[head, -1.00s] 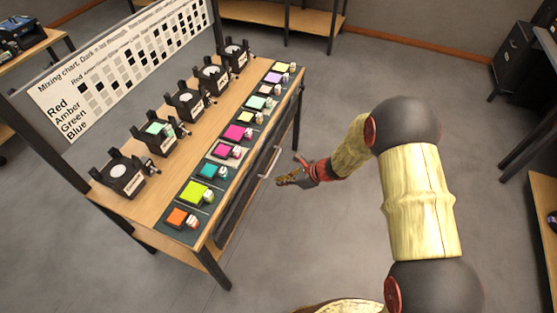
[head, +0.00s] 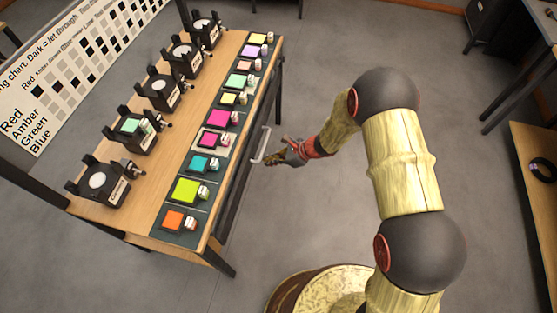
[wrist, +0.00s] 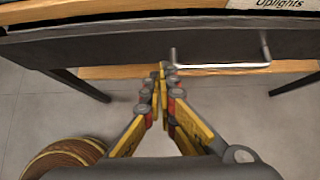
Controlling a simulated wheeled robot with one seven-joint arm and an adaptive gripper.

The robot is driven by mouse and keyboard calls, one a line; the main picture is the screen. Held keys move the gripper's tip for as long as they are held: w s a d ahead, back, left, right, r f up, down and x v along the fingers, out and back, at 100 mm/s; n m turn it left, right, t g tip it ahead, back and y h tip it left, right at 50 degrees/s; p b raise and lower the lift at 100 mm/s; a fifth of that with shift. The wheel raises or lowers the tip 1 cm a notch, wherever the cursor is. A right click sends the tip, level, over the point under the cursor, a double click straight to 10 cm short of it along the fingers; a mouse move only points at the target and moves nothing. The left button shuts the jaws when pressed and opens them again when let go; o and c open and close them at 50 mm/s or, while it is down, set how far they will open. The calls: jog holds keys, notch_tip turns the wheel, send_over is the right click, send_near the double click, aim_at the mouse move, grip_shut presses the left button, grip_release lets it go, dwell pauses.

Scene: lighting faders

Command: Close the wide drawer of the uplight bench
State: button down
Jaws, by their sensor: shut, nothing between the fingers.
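The uplight bench (head: 150,190) has a light wooden top and dark legs. Its wide drawer has a dark front (wrist: 120,45) that fills the upper wrist view; in the head view it shows as a narrow dark strip under the bench edge. How far the drawer stands out is hard to tell. A silver bar handle (wrist: 222,67) sits on the front and also shows in the head view (head: 261,146). My gripper (wrist: 164,68) is shut and empty, its tips close to the drawer front by the handle's left end. I cannot tell whether they touch it.
Several black lamps (head: 104,182) and a row of colored tiles (head: 187,190) stand on the bench top. An "Uplights" label (wrist: 279,3) is above the drawer. A wooden shelf unit (head: 535,150) is at the right. The grey floor (head: 310,205) beside the drawer is clear.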

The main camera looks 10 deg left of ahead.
jog(key=shift+w+a+f+b, duration=0.1)
jog(key=shift+a+f+b, duration=0.15)
jog(key=shift+a, duration=0.65)
jog(key=shift+w+a+f+b, duration=0.1)
jog(key=shift+a+f+b, duration=0.1)
jog(key=shift+a, duration=0.75)
jog(key=shift+w+a+f+b, duration=0.1)
jog(key=shift+a+f+b, duration=0.15)
jog(key=shift+a, duration=0.65)
